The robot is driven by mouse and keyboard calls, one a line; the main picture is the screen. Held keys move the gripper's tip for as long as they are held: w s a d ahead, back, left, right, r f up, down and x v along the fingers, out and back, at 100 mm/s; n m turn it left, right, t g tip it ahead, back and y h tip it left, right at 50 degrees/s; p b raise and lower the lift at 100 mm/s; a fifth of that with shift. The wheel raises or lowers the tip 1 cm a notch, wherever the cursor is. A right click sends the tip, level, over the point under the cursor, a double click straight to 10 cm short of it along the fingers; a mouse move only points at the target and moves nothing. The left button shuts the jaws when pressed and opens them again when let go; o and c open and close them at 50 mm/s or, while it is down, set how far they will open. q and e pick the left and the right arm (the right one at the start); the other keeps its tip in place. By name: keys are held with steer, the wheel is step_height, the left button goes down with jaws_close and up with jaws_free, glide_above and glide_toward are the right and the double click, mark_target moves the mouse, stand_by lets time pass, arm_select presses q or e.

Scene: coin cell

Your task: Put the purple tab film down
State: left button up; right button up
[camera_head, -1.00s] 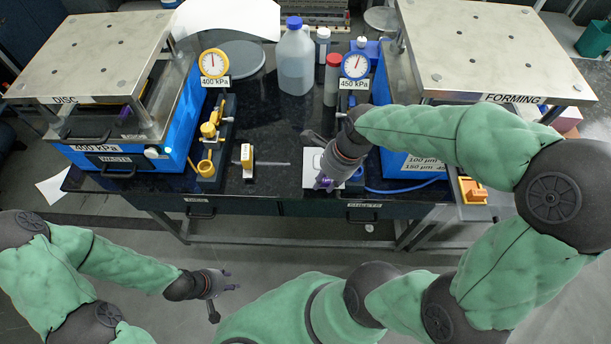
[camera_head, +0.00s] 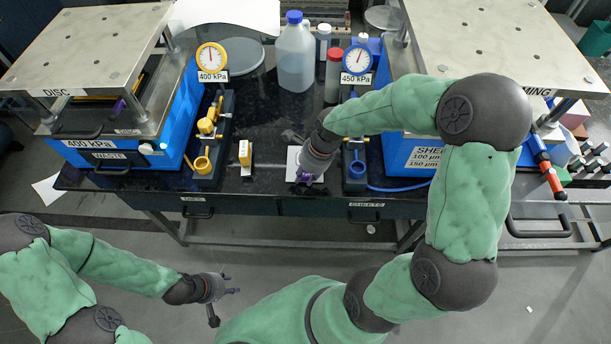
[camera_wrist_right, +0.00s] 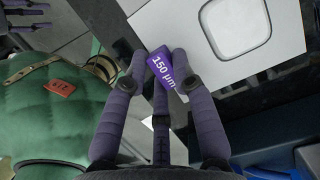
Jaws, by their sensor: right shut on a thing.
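The purple tab (camera_wrist_right: 163,66), marked 150 µm, is between the fingers of my right gripper (camera_wrist_right: 160,60) in the right wrist view. My right gripper is shut on the tab, low over the counter near its front edge. A white plate (camera_wrist_right: 205,70) with a rounded square outline lies beside the tab, and the tab overlaps its edge. I cannot tell how the film and the plate are joined. In the head view the right gripper (camera_head: 304,178) covers part of the white plate (camera_head: 292,166). My left gripper (camera_head: 232,284) is open and empty in front of the counter.
A blue cup stand (camera_head: 356,168) is just right of the right gripper. A yellow-topped block (camera_head: 245,153) and a yellow cup stand (camera_head: 202,165) are to the left. Bottles (camera_head: 295,65) stand behind. The presses marked DISC (camera_head: 85,50) and FORMING (camera_head: 490,45) flank the counter.

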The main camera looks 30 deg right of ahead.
steer(key=shift+f, duration=0.15)
steer(key=o, duration=0.9)
steer(key=p+v, duration=0.3)
steer(key=v, duration=0.9)
